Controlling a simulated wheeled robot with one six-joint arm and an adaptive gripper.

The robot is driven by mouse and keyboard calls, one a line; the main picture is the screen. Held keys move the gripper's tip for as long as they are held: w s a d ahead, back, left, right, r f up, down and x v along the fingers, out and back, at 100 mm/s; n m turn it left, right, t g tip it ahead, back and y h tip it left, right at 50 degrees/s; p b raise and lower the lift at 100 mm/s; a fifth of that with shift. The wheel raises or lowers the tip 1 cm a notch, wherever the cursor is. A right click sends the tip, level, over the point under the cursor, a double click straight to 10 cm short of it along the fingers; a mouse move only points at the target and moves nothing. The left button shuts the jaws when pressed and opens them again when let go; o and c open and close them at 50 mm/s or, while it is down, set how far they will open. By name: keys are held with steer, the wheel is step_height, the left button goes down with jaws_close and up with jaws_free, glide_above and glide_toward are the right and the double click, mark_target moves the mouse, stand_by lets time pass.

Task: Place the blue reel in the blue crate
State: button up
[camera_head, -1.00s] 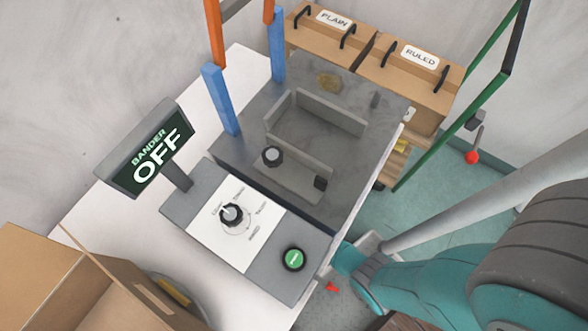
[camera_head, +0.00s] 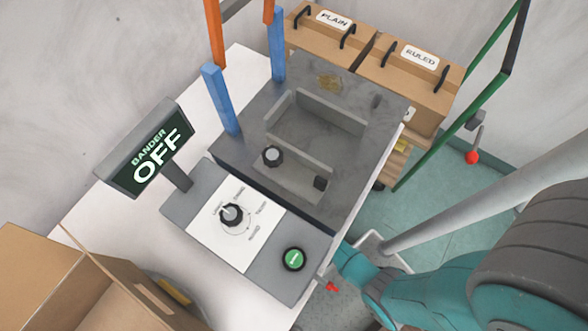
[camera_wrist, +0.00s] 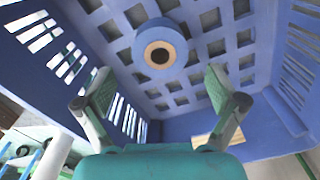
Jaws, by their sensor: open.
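The blue reel (camera_wrist: 160,44) shows its tan core and dark centre hole in the wrist view. It is inside the blue crate (camera_wrist: 268,132), over the crate's slotted floor, apart from both fingers. Whether it rests flat on the floor is hard to tell. My gripper (camera_wrist: 160,86) is open and empty, with its fingers spread to either side below the reel in the picture. Neither the reel nor the crate can be made out in the head view, and my gripper is out of sight there.
The bander (camera_head: 240,232) reads OFF on its sign (camera_head: 150,150). It has a dial (camera_head: 232,214) and green button (camera_head: 293,258). An open cardboard box (camera_head: 60,280) stands at lower left. Boxes marked PLAIN (camera_head: 325,38) and RULED (camera_head: 410,75) stand behind. A red-knobbed lever (camera_head: 472,157) is at right.

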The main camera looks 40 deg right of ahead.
steer(key=shift+r, duration=1.25)
